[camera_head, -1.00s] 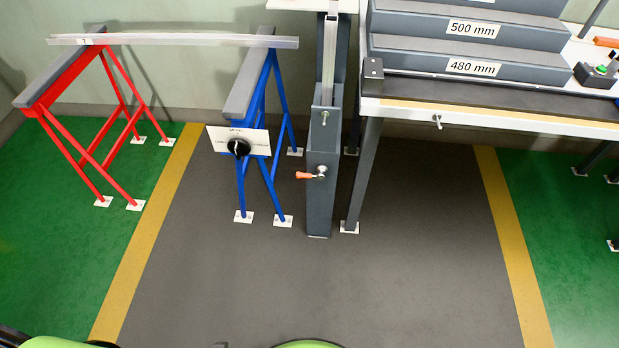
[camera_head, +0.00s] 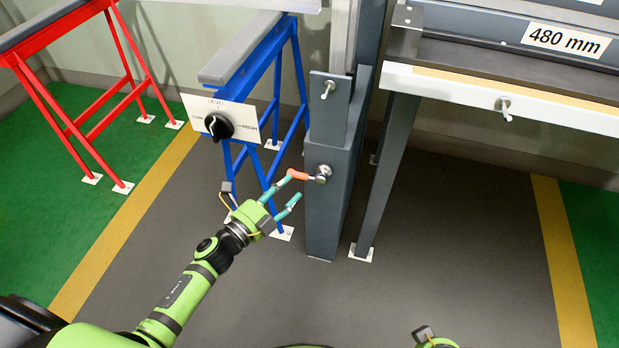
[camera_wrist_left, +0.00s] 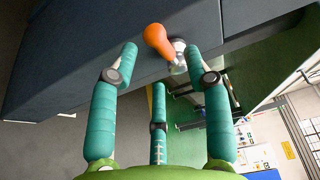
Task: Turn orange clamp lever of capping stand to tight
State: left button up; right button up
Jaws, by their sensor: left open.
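The capping stand (camera_head: 323,226) is a dark grey upright post. Its orange clamp lever (camera_head: 298,175) points left from a metal hub (camera_head: 323,174) on the front face. My left gripper (camera_head: 291,189) is at the lever from the lower left, its teal fingers open, with one fingertip near the lever's outer end. In the left wrist view the orange lever (camera_wrist_left: 158,40) lies ahead between the two upper fingertips of my left gripper (camera_wrist_left: 161,52), with a gap to each. Contact is not clear. Only a green part of my right gripper (camera_head: 434,340) shows at the bottom edge; its fingers are hidden.
A blue trestle (camera_head: 262,125) with a black level knob (camera_head: 218,126) stands just left of the post. A red trestle (camera_head: 70,95) is farther left. A table (camera_head: 450,90) with a stepped rack is on the right. The grey floor in front is clear.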

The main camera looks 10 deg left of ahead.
aim_at(299, 177)
pick_arm(q)
jog(key=shift+b+x, duration=0.35)
jog(key=shift+x, duration=2.45)
pick_arm(e)
jog(key=shift+r, duration=1.15)
pick_arm(q)
grip_shut()
